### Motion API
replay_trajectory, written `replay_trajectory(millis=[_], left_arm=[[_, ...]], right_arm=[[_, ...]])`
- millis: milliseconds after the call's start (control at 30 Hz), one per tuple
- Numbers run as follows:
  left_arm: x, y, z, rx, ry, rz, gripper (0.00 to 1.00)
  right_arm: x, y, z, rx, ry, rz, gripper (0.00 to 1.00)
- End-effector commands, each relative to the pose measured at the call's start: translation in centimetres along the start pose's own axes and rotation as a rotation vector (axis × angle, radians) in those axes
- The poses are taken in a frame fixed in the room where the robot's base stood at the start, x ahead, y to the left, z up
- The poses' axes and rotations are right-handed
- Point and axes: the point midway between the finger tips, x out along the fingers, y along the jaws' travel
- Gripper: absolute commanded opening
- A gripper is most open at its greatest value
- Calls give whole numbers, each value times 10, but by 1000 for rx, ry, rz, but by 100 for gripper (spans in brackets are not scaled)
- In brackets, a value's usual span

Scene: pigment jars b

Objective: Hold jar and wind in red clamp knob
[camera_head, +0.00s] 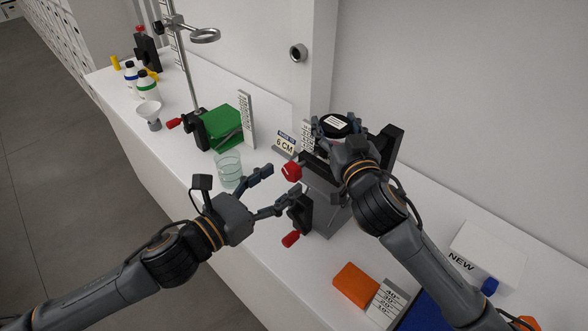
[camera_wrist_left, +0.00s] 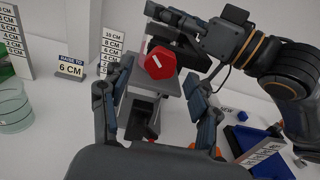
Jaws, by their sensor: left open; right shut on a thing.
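The jar has a black lid with a white label (camera_head: 337,123) and stands on top of a grey clamp stand (camera_head: 328,212). My right gripper (camera_head: 334,132) is shut on the jar; the arm hides most of the jar body. The red clamp knob (camera_head: 292,172) is on the stand's left side, just below the jar. My left gripper (camera_head: 280,183) is open, its fingertips close to the knob. In the left wrist view the red knob (camera_wrist_left: 158,62) shows ahead, between the two spread fingers, with a visible gap on each side.
A second red knob (camera_head: 291,239) sits lower on the clamp. A glass beaker (camera_head: 229,170) stands left of my left gripper, near a green block (camera_head: 226,128). A "6 CM" sign (camera_head: 285,145) is behind. An orange block (camera_head: 355,285) and a white "NEW" box (camera_head: 487,254) lie right.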

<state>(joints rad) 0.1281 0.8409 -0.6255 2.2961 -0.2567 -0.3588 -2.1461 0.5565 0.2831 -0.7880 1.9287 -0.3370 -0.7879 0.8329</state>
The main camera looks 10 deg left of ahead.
Motion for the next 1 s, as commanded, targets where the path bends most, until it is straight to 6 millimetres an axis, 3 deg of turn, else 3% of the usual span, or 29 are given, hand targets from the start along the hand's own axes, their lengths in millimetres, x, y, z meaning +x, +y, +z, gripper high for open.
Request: replay_trajectory(millis=[200, 400, 1000], left_arm=[[-36, 0, -2, 0, 6, 0, 61], [-56, 0, -2, -1, 3, 1, 61], [-68, -1, 0, 1, 2, -2, 61]], right_arm=[[-1, -5, 3, 4, -5, -12, 23], [-1, -5, 3, 5, -5, -12, 23], [-1, -5, 3, 5, -5, -12, 23]])
